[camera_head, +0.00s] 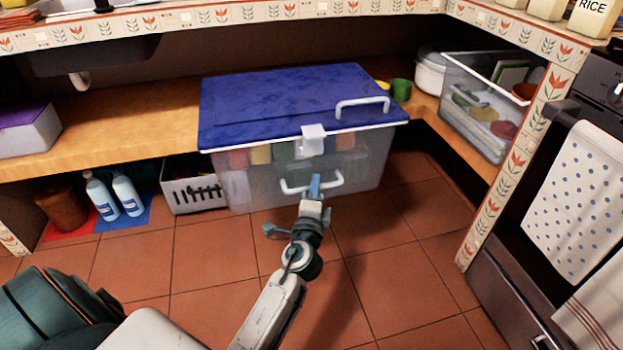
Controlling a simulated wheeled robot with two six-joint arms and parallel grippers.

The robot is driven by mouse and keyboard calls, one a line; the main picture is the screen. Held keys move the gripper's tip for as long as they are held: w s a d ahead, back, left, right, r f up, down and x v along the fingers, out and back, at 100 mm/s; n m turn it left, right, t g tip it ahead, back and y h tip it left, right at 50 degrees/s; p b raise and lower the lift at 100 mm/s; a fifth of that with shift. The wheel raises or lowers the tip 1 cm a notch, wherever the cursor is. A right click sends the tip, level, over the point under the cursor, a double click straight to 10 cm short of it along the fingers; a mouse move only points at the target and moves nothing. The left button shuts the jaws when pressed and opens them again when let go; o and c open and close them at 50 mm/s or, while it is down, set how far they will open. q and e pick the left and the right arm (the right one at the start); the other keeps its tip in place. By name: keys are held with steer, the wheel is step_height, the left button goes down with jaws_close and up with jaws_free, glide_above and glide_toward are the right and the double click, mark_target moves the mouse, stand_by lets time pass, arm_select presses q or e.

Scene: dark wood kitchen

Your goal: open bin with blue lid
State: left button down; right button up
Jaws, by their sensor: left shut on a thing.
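The bin (365,163) is a large translucent box with coloured things showing dimly inside. It stands on the tiled floor in front of the wooden shelf. Its blue lid (275,100) lies flat on top, closed, with a white handle (362,103) on its right part. A white latch (313,138) sits at the middle of the lid's front edge. A white handle (293,188) is on the bin's front wall. My left gripper (314,187) is at this front handle, below the latch, and shut on it; its fingers hide part of the handle. My right gripper is out of view.
A white slotted basket (193,190) and two bottles (128,195) stand left of the bin under the shelf. A clear box (475,115) and a green cup (401,89) are at the right. The oven (500,225) with towels borders the right. Tiled floor before the bin is clear.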

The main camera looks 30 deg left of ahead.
arm_select(q)
steer(key=shift+s+d, duration=0.2)
steer(key=shift+f, duration=0.15)
steer(key=c, duration=1.5)
jaws_free()
steer(key=shift+s+d, duration=0.1)
steer(key=shift+c, duration=0.2)
steer(key=shift+o, duration=0.4)
